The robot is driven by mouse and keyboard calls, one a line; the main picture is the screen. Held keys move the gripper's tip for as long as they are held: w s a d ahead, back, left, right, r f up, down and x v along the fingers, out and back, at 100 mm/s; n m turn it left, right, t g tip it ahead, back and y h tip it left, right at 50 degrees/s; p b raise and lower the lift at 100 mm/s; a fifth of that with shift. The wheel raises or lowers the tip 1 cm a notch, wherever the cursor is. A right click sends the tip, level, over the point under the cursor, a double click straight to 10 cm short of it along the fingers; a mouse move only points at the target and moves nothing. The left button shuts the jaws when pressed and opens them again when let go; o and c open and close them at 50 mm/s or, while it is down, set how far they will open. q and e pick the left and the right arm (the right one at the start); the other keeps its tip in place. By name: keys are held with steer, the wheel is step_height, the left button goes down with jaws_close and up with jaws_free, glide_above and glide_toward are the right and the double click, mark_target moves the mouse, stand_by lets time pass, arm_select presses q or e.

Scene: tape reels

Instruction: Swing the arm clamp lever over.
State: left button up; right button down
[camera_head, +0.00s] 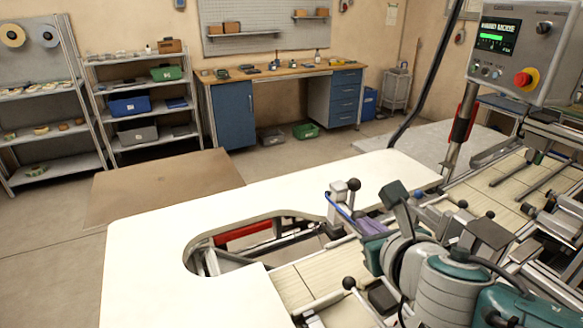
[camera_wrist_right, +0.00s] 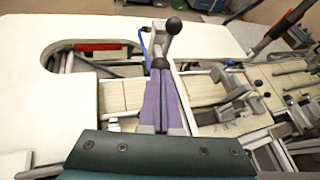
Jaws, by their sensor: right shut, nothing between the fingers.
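A grey clamp block with a lever ending in a black ball knob (camera_head: 354,185) stands at the near edge of the machine bed, beside the white table's cutout. In the right wrist view the same knob (camera_wrist_right: 174,26) is upper centre, above the fingertips. My right gripper (camera_head: 366,222), with purple fingers, is shut and empty just in front of this clamp. In the right wrist view its fingertips (camera_wrist_right: 160,74) end close to a lower dark round part; I cannot tell whether they touch. Which lever the task means is not certain. My left gripper is out of view.
A white tabletop (camera_head: 190,290) with an oval cutout lies left. Another black-knobbed lever (camera_head: 348,283) is at the front of the slatted bed (camera_head: 310,278). More clamps and rails crowd the right, below a control box (camera_head: 515,50) with a red button.

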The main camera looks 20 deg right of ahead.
arm_select(q)
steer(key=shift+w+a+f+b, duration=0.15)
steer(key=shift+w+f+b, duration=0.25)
steer(key=shift+b, duration=0.55)
arm_select(e)
steer(key=shift+g, duration=0.3)
steer(key=shift+w+a+f, duration=0.1)
steer(key=shift+w+f, duration=1.3)
steer(key=shift+w, duration=0.2)
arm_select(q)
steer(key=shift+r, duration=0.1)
